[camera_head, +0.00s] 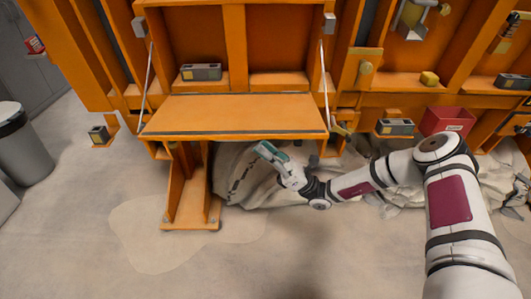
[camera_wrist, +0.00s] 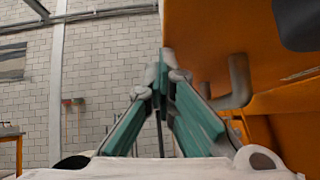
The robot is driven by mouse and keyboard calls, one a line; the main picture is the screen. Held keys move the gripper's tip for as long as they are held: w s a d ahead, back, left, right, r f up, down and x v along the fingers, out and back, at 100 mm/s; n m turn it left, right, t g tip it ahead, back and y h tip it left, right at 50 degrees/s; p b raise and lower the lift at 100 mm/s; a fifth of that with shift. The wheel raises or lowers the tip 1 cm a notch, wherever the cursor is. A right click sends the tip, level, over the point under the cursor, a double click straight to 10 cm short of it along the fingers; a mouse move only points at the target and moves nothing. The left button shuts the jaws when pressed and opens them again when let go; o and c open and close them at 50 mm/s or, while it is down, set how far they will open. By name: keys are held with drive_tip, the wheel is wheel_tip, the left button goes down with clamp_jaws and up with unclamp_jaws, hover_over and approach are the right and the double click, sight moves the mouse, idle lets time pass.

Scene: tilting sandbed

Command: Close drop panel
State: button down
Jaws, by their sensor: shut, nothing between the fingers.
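The orange drop panel (camera_head: 235,113) is folded down and lies about level, like a shelf, at the front of the orange frame. A thin stay runs up from each side of it. My gripper (camera_head: 264,149) is just below the panel's front edge, right of its middle, with teal fingers. In the wrist view my gripper (camera_wrist: 161,75) is shut and empty, its fingers pointing up. An orange surface with a grey bent handle or bracket (camera_wrist: 238,82) is close on the right; I cannot tell if the fingers touch it.
A grey box (camera_head: 201,72) sits in the bay behind the panel. An orange leg (camera_head: 190,195) stands below its left part. Pale sacks (camera_head: 240,175) lie under the frame behind my gripper. A red bin (camera_head: 447,121) is to the right. The floor in front is clear.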

drive_tip(key=r+m+t+h+p, duration=0.1)
drive_tip(key=r+m+t+p, duration=0.1)
drive_tip(key=r+m, duration=0.1)
drive_tip(key=r+m+t+h+p, duration=0.1)
drive_tip(key=r+m+t+p, duration=0.1)
drive_tip(key=r+t+p, duration=0.1)
drive_tip(key=w+r+m+t+h+p, duration=0.1)
drive_tip(key=r+m+t+p, duration=0.1)
drive_tip(key=r, duration=0.3)
drive_tip(key=shift+r+m+t+p, duration=0.2)
drive_tip(key=shift+m+t+p, duration=0.1)
drive_tip(key=shift+m+p, duration=0.4)
drive_tip(key=w+r+m+t+h+p, duration=0.3)
drive_tip(key=w+r+m+h, duration=0.6)
drive_tip(key=w+r, duration=1)
drive_tip(key=w+m+p, duration=0.1)
drive_tip(key=m, duration=0.3)
drive_tip(key=shift+d+h, duration=0.4)
drive_tip(key=shift+r, duration=0.1)
drive_tip(key=shift+s, duration=0.1)
